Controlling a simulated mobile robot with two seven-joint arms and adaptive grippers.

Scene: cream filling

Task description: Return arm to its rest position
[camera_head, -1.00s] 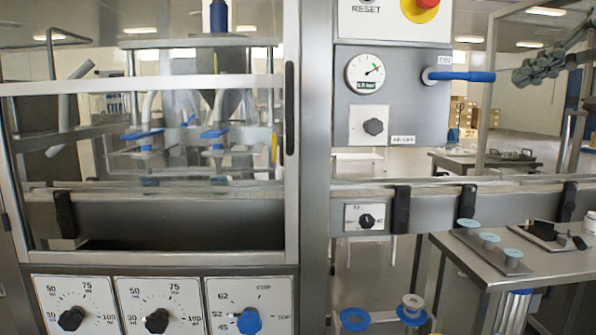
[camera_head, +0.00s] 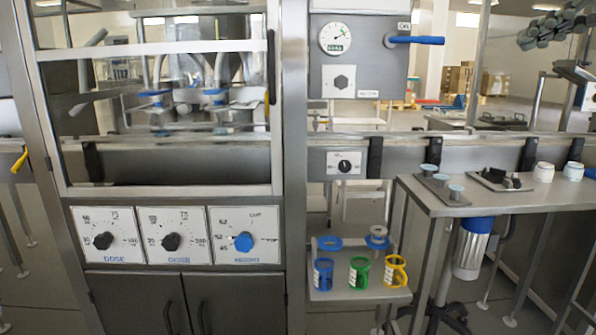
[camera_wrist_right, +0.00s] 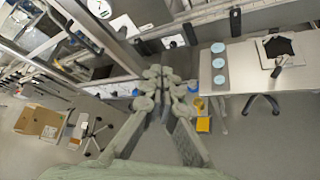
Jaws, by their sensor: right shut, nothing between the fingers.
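My right gripper (camera_head: 552,27) shows at the top right edge of the head view, raised in the air above the level of the side table. Its grey jointed fingers point left and are shut with nothing held. In the right wrist view the gripper (camera_wrist_right: 163,78) is in the middle, fingers together and empty, with the machine and table beyond. My left gripper is in neither view.
The filling machine has dials (camera_head: 170,242) and a blue-handled valve (camera_head: 415,40). A side table (camera_head: 450,208) carries pucks, a tray (camera_head: 502,181) and white jars (camera_head: 544,172).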

